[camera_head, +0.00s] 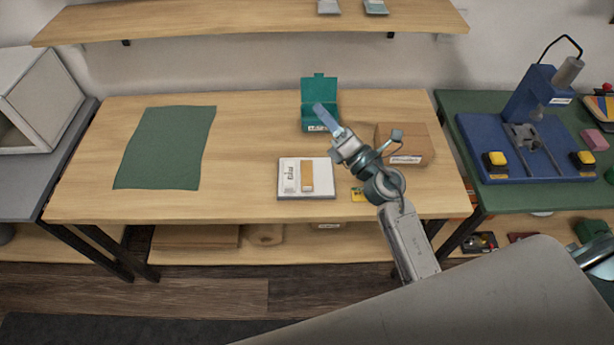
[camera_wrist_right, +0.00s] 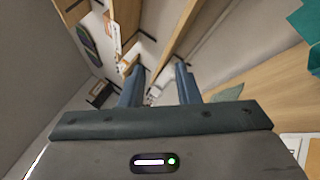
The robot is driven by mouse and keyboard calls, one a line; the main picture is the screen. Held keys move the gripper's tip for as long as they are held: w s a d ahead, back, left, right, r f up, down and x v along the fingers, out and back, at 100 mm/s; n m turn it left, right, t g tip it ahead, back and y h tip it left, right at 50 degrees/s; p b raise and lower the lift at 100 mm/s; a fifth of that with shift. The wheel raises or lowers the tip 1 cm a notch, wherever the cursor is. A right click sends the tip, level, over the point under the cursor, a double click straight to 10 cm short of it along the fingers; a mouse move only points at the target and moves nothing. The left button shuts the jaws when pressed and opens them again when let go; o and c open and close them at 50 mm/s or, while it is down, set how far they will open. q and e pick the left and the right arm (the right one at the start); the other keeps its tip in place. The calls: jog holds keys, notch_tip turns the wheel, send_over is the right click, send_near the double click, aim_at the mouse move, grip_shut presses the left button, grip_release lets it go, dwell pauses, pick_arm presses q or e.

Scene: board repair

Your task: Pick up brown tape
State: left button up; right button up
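No item is clearly recognisable as brown tape. A brown roll-like shape (camera_head: 265,234) lies on the lower shelf under the wooden table, and a flat orange-brown strip (camera_head: 307,176) lies in a white tray (camera_head: 318,192) on the table; I cannot tell whether either is tape. My right gripper (camera_head: 325,117) is raised over the table's back middle, in front of the teal box, above and beyond the tray. In the right wrist view, its two blue fingers (camera_wrist_right: 160,85) stand apart with nothing between them. My left gripper is not in view.
An open teal box (camera_head: 320,88) and a cardboard box (camera_head: 416,142) stand on the wooden table. A green mat (camera_head: 165,148) lies at left. A blue machine (camera_head: 530,100) stands on the green table at right. A wall shelf (camera_head: 250,20) hangs above. The table's left-middle is clear.

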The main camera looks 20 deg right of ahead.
jog(key=w+a+f+n+g+y, duration=0.1)
jog(key=a+f+n+g+y, duration=0.1)
jog(key=a+n+g+y, duration=0.6)
jog(key=n+g+h, duration=1.1)
jog(key=n+h, duration=0.1)
jog(key=n, duration=0.1)
send_near(309, 187)
jog(key=p+x, duration=0.2)
jog(key=x, duration=0.1)
jog(key=shift+a+f+p, duration=0.25)
jog(key=shift+f+p, duration=0.15)
jog(key=shift+f, duration=0.05)
jog(key=p+x, duration=0.1)
jog(key=x, duration=0.2)
jog(key=shift+a+f+p, duration=0.15)
jog(key=shift+f+p, duration=0.15)
jog(key=shift+p, duration=0.05)
jog(key=shift+a+f, duration=0.1)
jog(key=shift+f, duration=0.4)
grip_shut()
